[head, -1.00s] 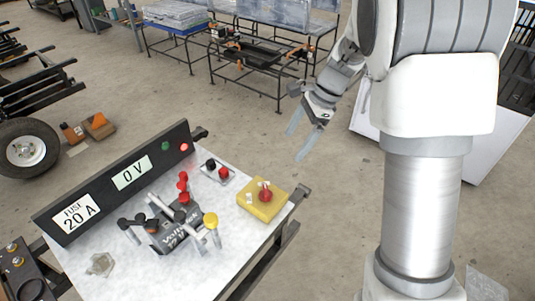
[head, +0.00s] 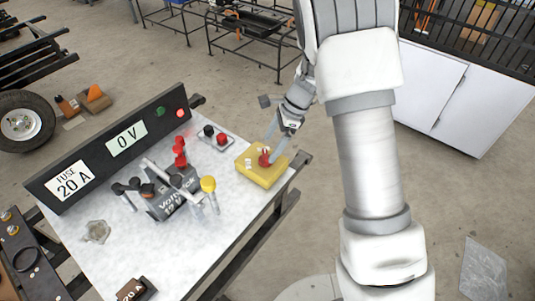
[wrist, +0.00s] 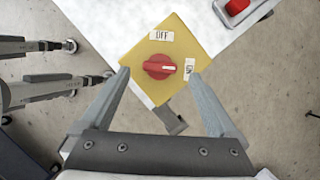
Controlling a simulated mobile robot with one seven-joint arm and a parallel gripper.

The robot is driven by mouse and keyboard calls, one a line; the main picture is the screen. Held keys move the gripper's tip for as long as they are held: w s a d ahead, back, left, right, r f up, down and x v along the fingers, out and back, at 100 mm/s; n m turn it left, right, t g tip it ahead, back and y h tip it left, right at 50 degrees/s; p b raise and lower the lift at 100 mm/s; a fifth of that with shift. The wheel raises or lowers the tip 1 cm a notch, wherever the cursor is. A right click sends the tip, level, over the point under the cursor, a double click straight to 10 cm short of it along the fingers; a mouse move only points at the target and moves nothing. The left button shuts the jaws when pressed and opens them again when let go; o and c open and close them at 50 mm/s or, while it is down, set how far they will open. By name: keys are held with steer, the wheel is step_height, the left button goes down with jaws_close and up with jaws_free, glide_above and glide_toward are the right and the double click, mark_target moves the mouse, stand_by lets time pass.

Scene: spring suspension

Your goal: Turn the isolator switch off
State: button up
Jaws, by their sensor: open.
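The isolator switch is a yellow box (head: 256,172) with a red rotary knob (head: 265,157), at the right edge of the white bench top. In the wrist view the red knob (wrist: 159,67) sits in the middle of the yellow plate (wrist: 178,42). One label above the knob reads OFF; a second label (wrist: 188,68) at its right is too small to read. The knob's white mark points right, to that second label. My gripper (wrist: 162,75) is open, its two fingers on either side of the knob.
The white bench top (head: 225,235) also bears a black panel (head: 110,150) reading FUSE 20 A and 0 V, with green and red lamps. A dark battery block (head: 175,200), several coloured terminals and a yellow-capped post (head: 208,184) stand left of the switch. Floor lies right of the bench.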

mark_target(266, 154)
steer(key=shift+b+x, duration=0.3)
steer(key=shift+x, duration=1.5)
steer(key=c, duration=1.4)
